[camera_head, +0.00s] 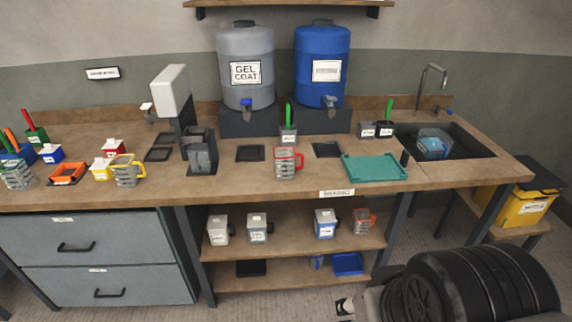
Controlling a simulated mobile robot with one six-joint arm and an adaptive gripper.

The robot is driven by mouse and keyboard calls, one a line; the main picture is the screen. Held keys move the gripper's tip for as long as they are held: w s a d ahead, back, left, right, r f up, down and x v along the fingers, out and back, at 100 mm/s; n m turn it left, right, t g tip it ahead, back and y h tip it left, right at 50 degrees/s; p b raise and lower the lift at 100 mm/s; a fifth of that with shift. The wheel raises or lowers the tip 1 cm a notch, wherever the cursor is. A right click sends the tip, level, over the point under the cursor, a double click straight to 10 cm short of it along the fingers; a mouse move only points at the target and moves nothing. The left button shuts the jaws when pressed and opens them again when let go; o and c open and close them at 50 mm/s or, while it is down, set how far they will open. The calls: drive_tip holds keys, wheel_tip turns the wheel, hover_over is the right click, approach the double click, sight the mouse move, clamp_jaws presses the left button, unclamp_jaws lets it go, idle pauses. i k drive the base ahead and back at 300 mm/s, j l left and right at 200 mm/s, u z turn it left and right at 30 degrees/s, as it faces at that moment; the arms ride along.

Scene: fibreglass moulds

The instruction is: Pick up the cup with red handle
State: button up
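The cup with red handle (284,167) is a clear measuring cup with a red rim and a red handle on its right side. It stands upright on the wooden worktop (230,178), near the front edge at the middle. Nothing holds it. My gripper cannot be made out in this view. A large dark ribbed part, which may be part of my own body, fills the lower right corner.
A cup with yellow handle (127,172) stands at left, and an orange-handled cup (362,222) is on the lower shelf. A teal tray (374,168) lies right of the red-handled cup. A grey gel coat drum (246,93) and blue drum (323,92) stand behind.

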sight(285, 167)
drive_tip(key=i+l+u, duration=0.15)
drive_tip(key=u, duration=0.3)
drive_tip(key=i+l+u, duration=0.15)
drive_tip(key=u, duration=0.3)
drive_tip(key=i+l, duration=0.15)
drive_tip(key=l, duration=0.2)
drive_tip(key=i+l+u, duration=0.1)
drive_tip(key=l, duration=0.3)
drive_tip(key=i+l+u, duration=0.1)
drive_tip(key=l, duration=0.25)
drive_tip(key=i+l, duration=0.2)
drive_tip(key=l, duration=0.2)
drive_tip(key=i+l+u, duration=0.1)
drive_tip(key=l, duration=0.3)
